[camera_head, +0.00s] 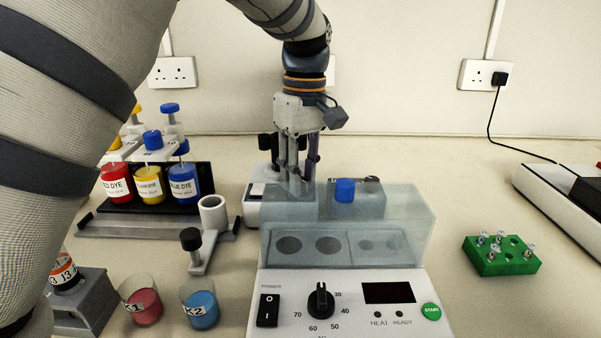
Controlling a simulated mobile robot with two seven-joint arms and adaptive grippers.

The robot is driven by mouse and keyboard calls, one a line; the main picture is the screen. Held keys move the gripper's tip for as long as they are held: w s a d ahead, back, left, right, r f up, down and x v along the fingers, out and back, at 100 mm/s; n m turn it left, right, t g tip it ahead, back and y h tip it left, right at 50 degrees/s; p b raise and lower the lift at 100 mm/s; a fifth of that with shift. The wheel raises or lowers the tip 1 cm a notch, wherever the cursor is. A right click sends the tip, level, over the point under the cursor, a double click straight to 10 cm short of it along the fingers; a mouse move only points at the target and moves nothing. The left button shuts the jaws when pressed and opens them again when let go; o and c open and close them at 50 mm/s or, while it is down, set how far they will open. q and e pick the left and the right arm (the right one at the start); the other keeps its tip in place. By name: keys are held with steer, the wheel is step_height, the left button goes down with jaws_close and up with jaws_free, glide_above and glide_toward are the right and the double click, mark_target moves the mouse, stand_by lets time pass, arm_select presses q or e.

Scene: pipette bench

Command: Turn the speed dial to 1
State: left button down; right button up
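No dial marked as a speed dial is readable. A black dial (321,300) with numbers from 30 to 70 around it sits on the white front panel of the clear-lidded heating unit (345,284). My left gripper (303,183) points down at the back left of this unit, well behind that dial. Its fingertips overlap the clear lid in the picture, and whether they touch anything is unclear. Behind it, a small white device (254,212) with a dark top is partly hidden; no dial shows on it. My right gripper is not in view.
Red, yellow and blue dye bottles (150,185) stand in a rack at left. Two beakers (201,309) stand at front left. A green block (501,255) holds several small tubes at right. A white device (562,205) is cut off at the right edge. Bench between is clear.

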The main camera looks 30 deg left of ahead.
arm_select(q)
steer(key=shift+m, duration=0.3)
steer(key=m, duration=0.3)
steer(key=shift+m+p, duration=0.35)
steer(key=shift+m, duration=0.05)
steer(key=m, duration=1)
steer(key=shift+m+t, duration=0.3)
steer(key=shift+m, duration=0.1)
steer(key=shift+s+m, duration=0.1)
steer(key=shift+m, duration=2.1)
steer(key=c, duration=1.3)
jaws_free()
